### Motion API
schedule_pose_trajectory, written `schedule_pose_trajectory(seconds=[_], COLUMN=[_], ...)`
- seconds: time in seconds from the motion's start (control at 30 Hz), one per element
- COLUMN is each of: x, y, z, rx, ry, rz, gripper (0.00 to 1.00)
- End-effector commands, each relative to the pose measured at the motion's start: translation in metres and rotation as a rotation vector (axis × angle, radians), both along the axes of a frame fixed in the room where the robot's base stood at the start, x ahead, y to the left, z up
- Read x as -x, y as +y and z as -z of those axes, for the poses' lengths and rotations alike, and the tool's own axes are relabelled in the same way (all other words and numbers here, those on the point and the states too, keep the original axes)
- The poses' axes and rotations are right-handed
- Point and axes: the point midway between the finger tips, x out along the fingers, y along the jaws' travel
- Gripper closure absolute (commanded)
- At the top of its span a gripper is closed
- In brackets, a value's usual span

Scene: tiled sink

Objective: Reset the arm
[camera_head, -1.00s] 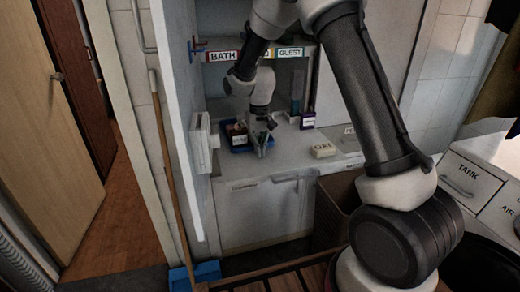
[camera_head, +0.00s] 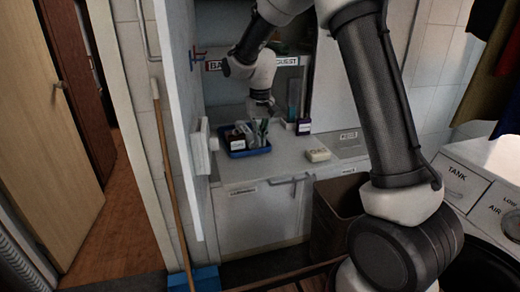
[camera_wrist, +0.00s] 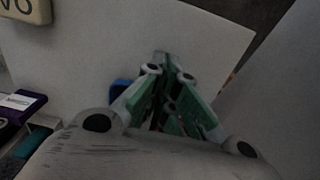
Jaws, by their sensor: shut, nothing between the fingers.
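My gripper (camera_wrist: 162,62) is shut and empty in the wrist view, its green-sided fingers pressed together at the tips. In the head view my gripper (camera_head: 262,122) hangs above the counter, just over and behind the blue tray (camera_head: 250,153). Its fingertips are hard to tell apart from the tray's contents there. My arm reaches in from the upper right and bends down in front of the shelf.
The tray holds several small items. A white panel (camera_head: 178,120) edges the left.

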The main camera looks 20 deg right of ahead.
Motion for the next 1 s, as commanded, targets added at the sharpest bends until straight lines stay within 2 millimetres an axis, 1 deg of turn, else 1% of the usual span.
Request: schedule_pose_trajectory(seconds=[0.03,0.17,0.2,0.27,0.33,0.37,0.4,0.57,0.6,0.67,0.7,0.77,0.8,0.9,1.0], x=[0.0,0.0,0.001,0.013,0.034,0.047,0.063,0.122,0.137,0.162,0.179,0.204,0.221,0.26,0.291], y=[0.0,0.0,0.0,-0.003,-0.009,-0.012,-0.019,-0.047,-0.055,-0.066,-0.073,-0.084,-0.091,-0.106,-0.117], z=[-0.007,-0.016,-0.017,-0.01,-0.001,-0.003,-0.011,-0.045,-0.054,-0.067,-0.076,-0.087,-0.094,-0.106,-0.114], rx=[0.0,0.0,0.001,0.007,0.016,0.017,0.017,0.01,0.007,0.003,0.0,-0.003,-0.005,-0.008,-0.008], ry=[0.0,0.0,0.004,0.034,0.075,0.085,0.089,0.068,0.055,0.033,0.013,-0.019,-0.044,-0.111,-0.186], rz=[0.0,-0.012,-0.031,-0.058,-0.086,-0.1,-0.115,-0.14,-0.141,-0.142,-0.139,-0.133,-0.127,-0.104,-0.073], gripper=[1.0,1.0,1.0,1.0,1.0,1.0,1.0,1.0,1.0,1.0,1.0,1.0,1.0,1.0,1.0])
